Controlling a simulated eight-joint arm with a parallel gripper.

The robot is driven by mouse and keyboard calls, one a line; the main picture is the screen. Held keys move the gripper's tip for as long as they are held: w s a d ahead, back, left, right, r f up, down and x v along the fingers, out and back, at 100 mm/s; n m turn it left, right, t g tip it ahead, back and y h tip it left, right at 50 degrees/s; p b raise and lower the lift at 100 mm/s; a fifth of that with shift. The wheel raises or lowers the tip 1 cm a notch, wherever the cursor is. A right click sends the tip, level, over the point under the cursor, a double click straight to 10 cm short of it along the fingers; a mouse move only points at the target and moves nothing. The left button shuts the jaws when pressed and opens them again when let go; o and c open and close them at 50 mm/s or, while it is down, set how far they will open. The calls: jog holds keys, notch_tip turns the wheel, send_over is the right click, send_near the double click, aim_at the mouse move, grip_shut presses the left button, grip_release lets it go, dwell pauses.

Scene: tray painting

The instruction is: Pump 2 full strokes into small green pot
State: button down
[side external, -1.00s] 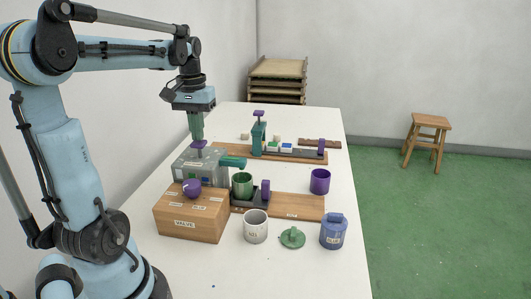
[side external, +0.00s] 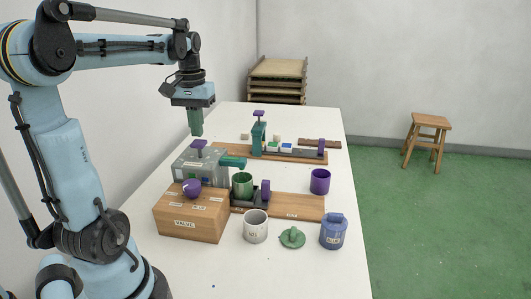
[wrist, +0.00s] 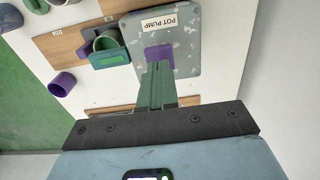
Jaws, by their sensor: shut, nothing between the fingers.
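The pot pump is a grey speckled box (side external: 190,168) with a purple plunger top (side external: 199,144) and a green spout (side external: 233,162); its "POT PUMP" label shows in the wrist view (wrist: 157,22). The small green pot (side external: 242,185) stands open and upright in a dark holder (side external: 247,201), close to the spout's end; it is partly hidden under the spout in the wrist view (wrist: 104,41). My gripper (side external: 196,133) is shut and empty, just above the purple plunger top with a small gap. In the wrist view its green fingers (wrist: 157,72) partly cover the plunger.
A wooden valve box (side external: 190,217) with a purple knob stands in front of the pump. A white pot (side external: 255,226), a green lid (side external: 292,237), a blue lidded jar (side external: 333,232) and a purple cup (side external: 320,181) stand nearby. A stamping station (side external: 258,138) is behind.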

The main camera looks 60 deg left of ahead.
aim_at(199, 141)
jog(key=shift+f, duration=2.2)
jog(key=shift+r, duration=2.2)
jog(key=shift+r, duration=0.1)
jog(key=shift+r, duration=2.45)
jog(key=shift+w, duration=0.1)
